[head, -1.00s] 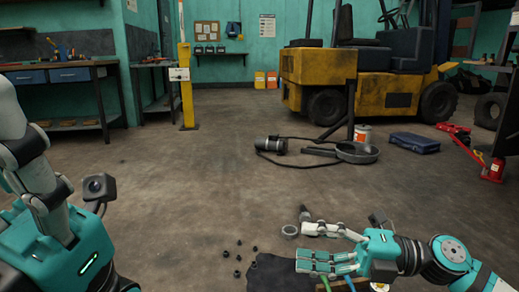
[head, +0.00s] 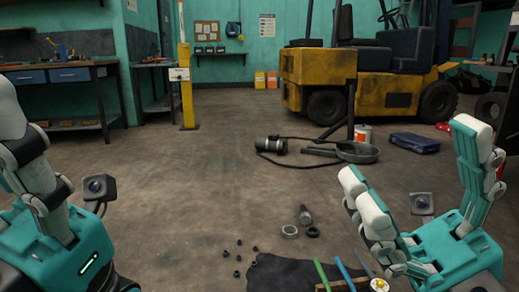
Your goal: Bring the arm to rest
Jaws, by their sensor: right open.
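My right gripper (head: 413,155) is raised at the right, its two white-and-teal fingers spread wide and pointing up and away. Nothing is between them. It is above the floor, right of a dark cloth (head: 285,272) with tools. My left gripper (head: 45,215) shows in part at the left edge, teal with white and dark links; its fingertips cannot be made out, so I cannot tell whether it is open.
Green and blue sticks (head: 322,272) are at the cloth. Small dark nuts (head: 238,258), a metal ring (head: 289,231) and a dark cylindrical part (head: 305,215) lie nearby. A motor (head: 270,145), pan (head: 357,152) and blue case (head: 415,142) lie before the yellow forklift (head: 318,68).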

